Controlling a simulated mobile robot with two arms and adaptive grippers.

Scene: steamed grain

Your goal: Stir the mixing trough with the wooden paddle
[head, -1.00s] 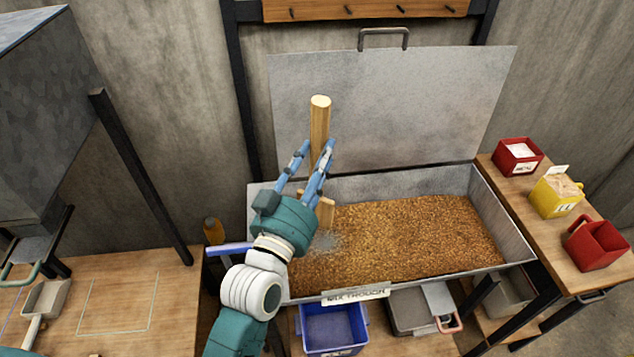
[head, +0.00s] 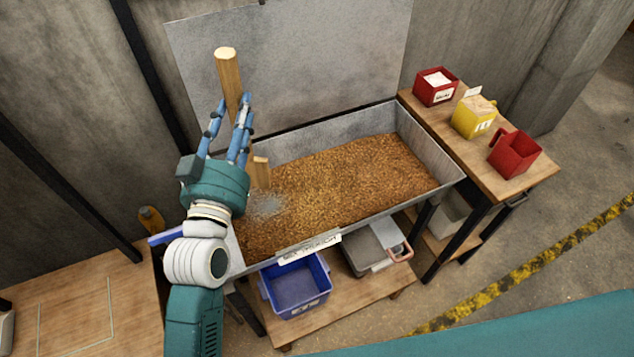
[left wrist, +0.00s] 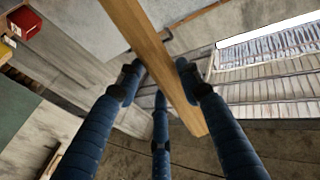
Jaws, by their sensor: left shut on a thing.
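My left gripper (head: 232,118) is shut on the wooden paddle (head: 229,75), whose handle stands nearly upright above the fingers. A piece of its lower wood (head: 261,173) shows beside the hand at the trough's left end; I cannot tell how deep the paddle reaches. In the left wrist view the paddle (left wrist: 155,55) passes between the blue fingers (left wrist: 165,85). The mixing trough (head: 425,150) is a metal bin full of brown grain (head: 340,190), with a pale powdery patch (head: 266,204) near the hand. My right gripper is not in view.
The trough's raised lid (head: 300,60) stands behind it. On a side table (head: 530,182) at the right are a red box (head: 435,90), a yellow container (head: 474,117) and a red scoop-like container (head: 514,153). A blue bin (head: 296,290) and a grey pan (head: 368,248) sit below the trough.

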